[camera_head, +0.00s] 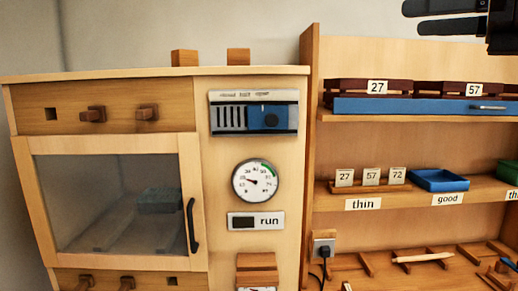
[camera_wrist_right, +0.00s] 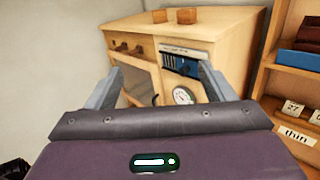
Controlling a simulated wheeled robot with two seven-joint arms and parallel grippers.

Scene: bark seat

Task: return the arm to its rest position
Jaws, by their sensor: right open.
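My right gripper (camera_head: 411,18) shows at the top right corner of the head view, its two dark fingers pointing left and spread apart. Nothing is between them. It hangs high, in front of the upper part of the shelf unit. In the right wrist view the open fingers (camera_wrist_right: 160,68) frame the wooden cabinet (camera_wrist_right: 208,47) some distance beyond them, with no contact visible. My left gripper is not in view.
The cabinet (camera_head: 120,74) has a closed glass door (camera_head: 95,195), a dial (camera_head: 255,181) and a blue switch panel (camera_head: 268,117). The shelf unit (camera_head: 400,153) on the right holds a blue drawer (camera_head: 420,105), number tags and a blue tray (camera_head: 440,181). Blank wall is above the cabinet.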

